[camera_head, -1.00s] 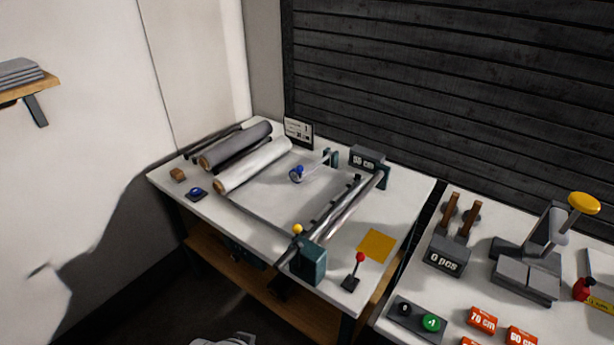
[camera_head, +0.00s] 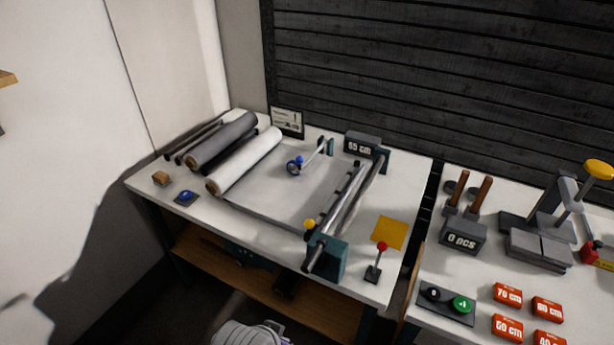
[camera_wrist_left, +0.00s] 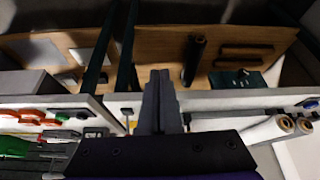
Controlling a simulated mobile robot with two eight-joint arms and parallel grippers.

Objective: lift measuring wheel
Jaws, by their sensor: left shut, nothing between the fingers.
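The measuring wheel (camera_head: 294,167) is a small blue wheel on a thin metal arm. It sits low at the sheet of the cutting table in the head view, and its arm runs up to a teal post (camera_head: 330,147). I cannot tell whether it touches the sheet. My left gripper (camera_wrist_left: 160,78) is in the left wrist view, its dark fingers together and empty, in front of the table's edge and lower shelf. It is apart from the wheel, which I cannot make out in that view. My right gripper is not in view.
A grey roll (camera_head: 222,141) and a white roll (camera_head: 245,160) lie left of the wheel. A roller bar (camera_head: 350,205) with a yellow knob (camera_head: 309,224) stands to its right. A red-knobbed lever (camera_head: 380,256) is near the front edge. A second table with red blocks (camera_head: 508,294) stands right.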

